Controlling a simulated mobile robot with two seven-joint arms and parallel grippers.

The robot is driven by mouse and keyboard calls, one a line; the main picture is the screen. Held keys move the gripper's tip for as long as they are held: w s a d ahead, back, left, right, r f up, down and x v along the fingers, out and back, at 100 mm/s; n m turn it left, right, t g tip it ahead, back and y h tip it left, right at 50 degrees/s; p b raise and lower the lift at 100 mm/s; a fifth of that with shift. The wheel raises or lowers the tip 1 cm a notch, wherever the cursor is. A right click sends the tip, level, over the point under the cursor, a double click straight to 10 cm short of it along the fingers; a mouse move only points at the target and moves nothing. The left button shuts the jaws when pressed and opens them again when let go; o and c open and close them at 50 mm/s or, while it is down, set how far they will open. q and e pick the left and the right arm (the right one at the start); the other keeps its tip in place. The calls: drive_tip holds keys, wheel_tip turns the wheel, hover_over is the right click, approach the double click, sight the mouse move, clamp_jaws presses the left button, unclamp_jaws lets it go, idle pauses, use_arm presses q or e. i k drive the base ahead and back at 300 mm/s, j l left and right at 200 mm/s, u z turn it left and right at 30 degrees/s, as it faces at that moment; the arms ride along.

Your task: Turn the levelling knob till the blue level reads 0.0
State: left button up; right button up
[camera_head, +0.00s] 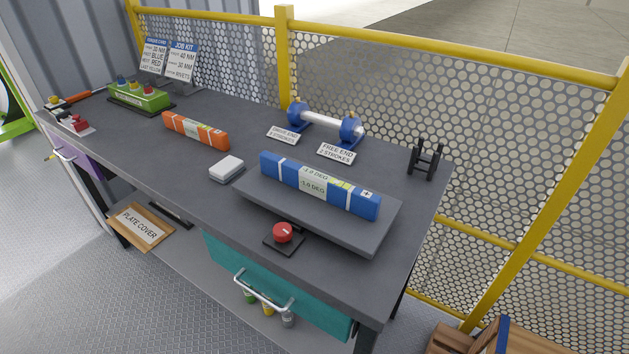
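The blue level (276,167) lies lengthwise on a grey plate (372,232) at the right part of the bench. Its pale display (313,179) shows on the top and front faces; it seems to read 1.0 DEG, with what looks like a minus sign on the front. A plus mark shows near its right end. The red levelling knob (282,233) sits on a small dark base at the plate's front edge, with a light pointer line on top. Neither of my grippers shows in the view, and nothing touches the knob.
An orange level (196,131) and a white-topped block (227,168) lie left of the plate. A blue-ended roller (325,121) with two label cards stands behind. A black stand (425,160) is at right. A teal drawer (270,285) with a handle hangs below. Yellow mesh fencing (470,95) runs behind the bench.

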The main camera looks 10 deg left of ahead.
sight(282, 231)
drive_tip(key=k+j, duration=0.35)
drive_tip(key=k, duration=0.15)
drive_tip(key=k+j+z, duration=0.1)
drive_tip(key=k+j, duration=0.25)
drive_tip(key=k, duration=0.15)
drive_tip(key=k+j, duration=0.35)
drive_tip(key=k, duration=0.2)
drive_tip(key=k+l+u, duration=0.1)
drive_tip(key=l+u, duration=0.35)
drive_tip(key=l, duration=0.85)
drive_tip(key=z, duration=0.3)
drive_tip(key=i+j+z, duration=0.15)
drive_tip(key=j+z, duration=0.25)
drive_tip(key=j, duration=0.15)
drive_tip(key=i+j+z, duration=0.1)
drive_tip(key=j+z, duration=0.25)
drive_tip(key=j, duration=0.2)
drive_tip(key=j+z, duration=0.4)
drive_tip(key=j, duration=0.2)
drive_tip(key=k+j, duration=0.1)
drive_tip(key=j, duration=1.65)
drive_tip(key=k+z, duration=0.05)
